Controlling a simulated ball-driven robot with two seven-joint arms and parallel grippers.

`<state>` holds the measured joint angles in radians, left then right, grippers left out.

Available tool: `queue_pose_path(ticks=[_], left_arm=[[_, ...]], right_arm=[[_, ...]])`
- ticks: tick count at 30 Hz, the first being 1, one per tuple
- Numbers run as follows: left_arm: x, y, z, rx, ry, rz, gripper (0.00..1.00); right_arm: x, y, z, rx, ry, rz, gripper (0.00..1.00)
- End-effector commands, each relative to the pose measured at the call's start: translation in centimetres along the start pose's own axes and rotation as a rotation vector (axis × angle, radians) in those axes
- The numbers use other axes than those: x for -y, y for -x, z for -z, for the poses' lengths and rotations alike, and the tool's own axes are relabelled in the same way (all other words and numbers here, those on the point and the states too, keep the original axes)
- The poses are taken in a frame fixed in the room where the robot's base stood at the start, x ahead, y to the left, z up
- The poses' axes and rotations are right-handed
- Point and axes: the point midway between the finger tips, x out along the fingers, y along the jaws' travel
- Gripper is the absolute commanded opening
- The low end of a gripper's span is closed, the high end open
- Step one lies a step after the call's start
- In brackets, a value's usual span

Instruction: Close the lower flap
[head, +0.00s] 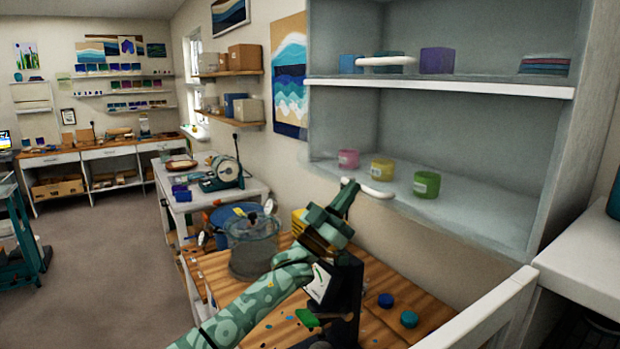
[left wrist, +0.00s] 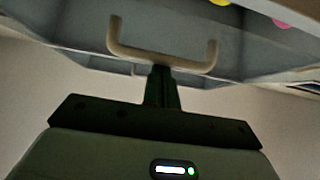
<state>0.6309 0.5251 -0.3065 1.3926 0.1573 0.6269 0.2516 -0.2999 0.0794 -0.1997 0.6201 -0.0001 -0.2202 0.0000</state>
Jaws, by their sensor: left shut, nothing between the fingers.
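The lower flap's white bar handle (head: 368,188) shows at the front of the cabinet's lower compartment in the head view. The flap's panel is hard to tell from the pale surface around it, so its angle is unclear. In the left wrist view the U-shaped handle (left wrist: 165,58) is overhead, fixed to a grey panel. My left gripper (head: 350,186) is shut and empty, its tip at the left end of the handle in the head view. In the left wrist view the shut fingers (left wrist: 161,74) point up at the handle's bar; I cannot tell if they touch. My right gripper is out of view.
Pink (head: 348,159), yellow (head: 382,169) and green (head: 426,184) cups show in the lower compartment. Another white handle (head: 385,61) is above. A wooden worktop (head: 400,296) below holds a clear bucket (head: 251,250) and blue discs. A white rail (head: 485,312) is at front right.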

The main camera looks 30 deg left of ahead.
Motion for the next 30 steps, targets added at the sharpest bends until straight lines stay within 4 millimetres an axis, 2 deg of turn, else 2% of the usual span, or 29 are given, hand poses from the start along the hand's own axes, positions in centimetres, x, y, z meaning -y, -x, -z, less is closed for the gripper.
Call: queue_pose_path(ticks=[1, 6, 20, 25, 30], left_arm=[[0.0, 0.0, -0.6, 0.003, 0.000, 0.001, 0.00], [0.0, -0.3, -1.1, 0.003, 0.000, 0.001, 0.00], [0.0, -0.3, -1.1, 0.003, 0.000, 0.001, 0.00], [0.0, 1.2, -1.1, 0.004, 0.000, 0.001, 0.00], [0.0, 3.9, 2.0, 0.004, -0.001, 0.000, 0.00]], right_arm=[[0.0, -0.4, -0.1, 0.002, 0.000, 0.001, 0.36], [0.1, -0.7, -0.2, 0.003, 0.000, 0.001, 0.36], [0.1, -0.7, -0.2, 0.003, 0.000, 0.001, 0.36], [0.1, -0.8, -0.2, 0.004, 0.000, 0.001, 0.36], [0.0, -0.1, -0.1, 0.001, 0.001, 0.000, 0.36]])
